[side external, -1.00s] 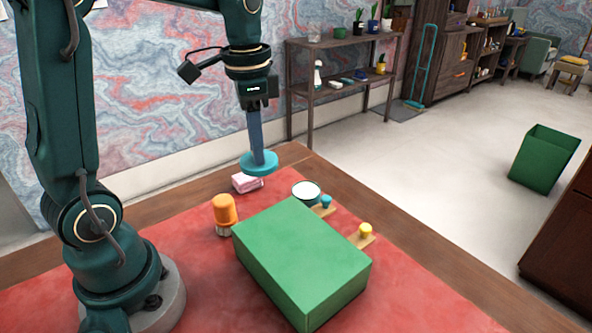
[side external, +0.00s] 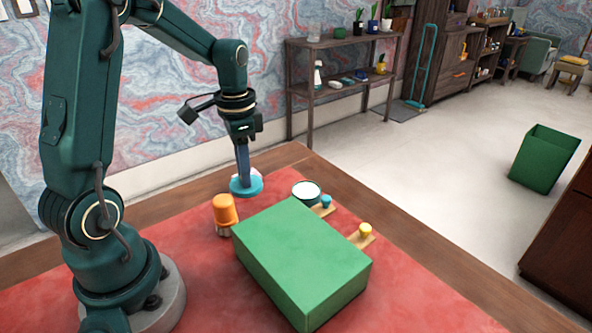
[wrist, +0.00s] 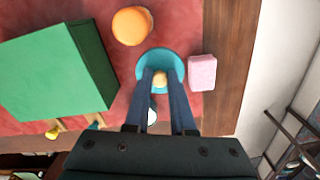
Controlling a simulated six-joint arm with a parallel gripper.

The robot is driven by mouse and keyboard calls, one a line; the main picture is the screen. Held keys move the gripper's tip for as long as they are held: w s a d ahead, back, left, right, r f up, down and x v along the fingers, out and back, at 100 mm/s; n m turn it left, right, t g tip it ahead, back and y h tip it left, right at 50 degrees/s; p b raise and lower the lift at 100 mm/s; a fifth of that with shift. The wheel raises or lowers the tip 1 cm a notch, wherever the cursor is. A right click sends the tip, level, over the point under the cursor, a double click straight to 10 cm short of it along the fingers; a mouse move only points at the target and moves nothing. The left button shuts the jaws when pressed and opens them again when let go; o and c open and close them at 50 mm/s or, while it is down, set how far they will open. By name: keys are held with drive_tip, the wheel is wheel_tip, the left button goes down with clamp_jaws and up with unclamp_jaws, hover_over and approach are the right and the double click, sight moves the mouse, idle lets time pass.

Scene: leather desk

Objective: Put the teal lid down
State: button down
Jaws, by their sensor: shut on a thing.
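The teal lid (side external: 246,187) is a flat disc. In the wrist view the lid (wrist: 146,66) has a small yellow-orange knob (wrist: 160,78). My gripper (side external: 243,172) points down and is shut on this knob; its fingertips (wrist: 160,77) stand on either side of it. The lid looks level and low over the far part of the red mat (side external: 420,303); I cannot tell whether it touches anything below. A round pot with a white top (side external: 306,189) stands open to the right of the lid, partly behind the green box.
An orange-topped jar (side external: 224,207) stands close in front of the lid. A pink sponge (wrist: 202,72) lies beside the lid, mostly hidden in the side view. A large green box (side external: 300,255) fills the middle. Teal (side external: 326,201) and yellow (side external: 365,230) knobs stand beyond it.

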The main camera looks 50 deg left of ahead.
sight(266, 198)
drive_tip(key=w+d+f, duration=0.2)
drive_tip(key=d, duration=0.1)
drive_tip(key=shift+w+f, duration=0.3)
drive_tip(key=shift+w, duration=0.05)
drive_tip(key=shift+f, duration=1.9)
drive_tip(key=shift+f, duration=0.1)
drive_tip(key=c, duration=0.8)
unclamp_jaws()
drive_tip(key=shift+a, duration=0.1)
drive_tip(key=shift+o, duration=0.2)
